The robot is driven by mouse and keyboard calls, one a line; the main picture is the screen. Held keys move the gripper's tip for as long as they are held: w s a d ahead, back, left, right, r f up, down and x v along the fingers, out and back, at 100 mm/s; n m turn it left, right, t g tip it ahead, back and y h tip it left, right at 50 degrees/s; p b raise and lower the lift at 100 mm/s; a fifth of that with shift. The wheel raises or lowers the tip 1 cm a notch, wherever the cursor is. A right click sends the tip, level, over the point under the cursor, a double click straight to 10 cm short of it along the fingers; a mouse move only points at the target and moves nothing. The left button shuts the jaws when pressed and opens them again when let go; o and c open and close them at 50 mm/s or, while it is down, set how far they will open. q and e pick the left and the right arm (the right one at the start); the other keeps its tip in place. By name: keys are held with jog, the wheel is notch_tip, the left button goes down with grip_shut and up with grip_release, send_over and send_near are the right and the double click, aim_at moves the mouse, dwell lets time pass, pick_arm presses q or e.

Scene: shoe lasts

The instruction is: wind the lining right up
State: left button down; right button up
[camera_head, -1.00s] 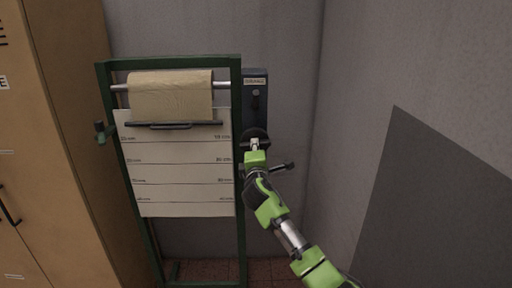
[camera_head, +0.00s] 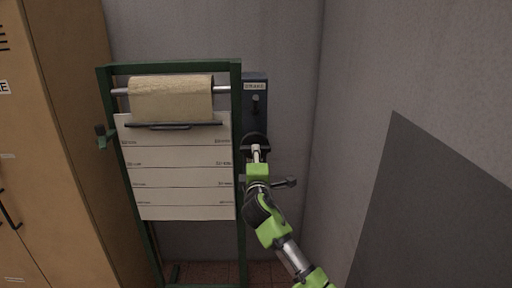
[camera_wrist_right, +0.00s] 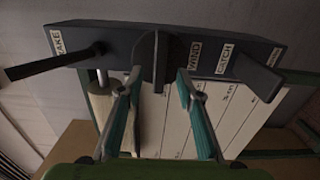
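The brown lining roll (camera_head: 172,100) sits on a metal bar across the top of a green rack (camera_head: 240,180). A pale sheet with ruled, marked lines (camera_head: 180,180) hangs below it behind a dark bar. Right of the rack is a dark control box (camera_head: 255,98), labelled BRAKE, WIND and CATCH in the right wrist view. My right gripper (camera_head: 256,150) is at the dark knob (camera_wrist_right: 160,50) near the WIND label. Its teal-padded fingers (camera_wrist_right: 158,78) stand apart on either side of the knob's raised grip, seemingly with gaps. My left gripper is not in view.
A brake lever (camera_wrist_right: 58,62) and a catch lever (camera_wrist_right: 258,78) stick out on either side of the knob. A tan locker (camera_head: 60,140) stands left of the rack. Grey walls close in behind and right. A dark fitting (camera_head: 103,135) juts from the rack's left post.

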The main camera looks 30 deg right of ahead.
jog(key=p+v, duration=0.1)
jog(key=v, duration=0.4)
jog(key=shift+s+a+p, duration=0.2)
jog(key=shift+s+p, duration=0.1)
jog(key=shift+s, duration=0.05)
jog(key=shift+w, duration=0.1)
jog(key=s+a+f+m+g+y+b, duration=0.1)
jog(key=s+a+f+g+y, duration=0.15)
jog(key=f, duration=1.55)
jog(key=s+a+f+g+y+b, duration=0.2)
jog(key=s+a+f+y, duration=0.1)
jog(key=f, duration=1.6)
jog(key=s+a+f+m+g+y+b, duration=0.1)
jog(key=s+a+f+g, duration=0.15)
jog(key=s+f, duration=0.65)
jog(key=s+a+f+m+g+y, duration=0.1)
jog(key=s+a+f+m+g, duration=0.15)
jog(key=s+f, duration=0.6)
jog(key=s+a+f+m+g+b, duration=0.1)
jog(key=s+a+f, duration=0.1)
jog(key=s+f, duration=0.5)
jog(key=s+a+f+m+g+y, duration=0.1)
jog(key=s+f, duration=0.6)
jog(key=s, duration=0.9)
jog(key=s+a+f+m+g+b, duration=0.1)
jog(key=s+a+f+m+g, duration=0.2)
jog(key=s+f, duration=0.4)
jog(key=s+a, duration=0.1)
jog(key=s, duration=0.4)
jog(key=shift+f+y+b, duration=0.35)
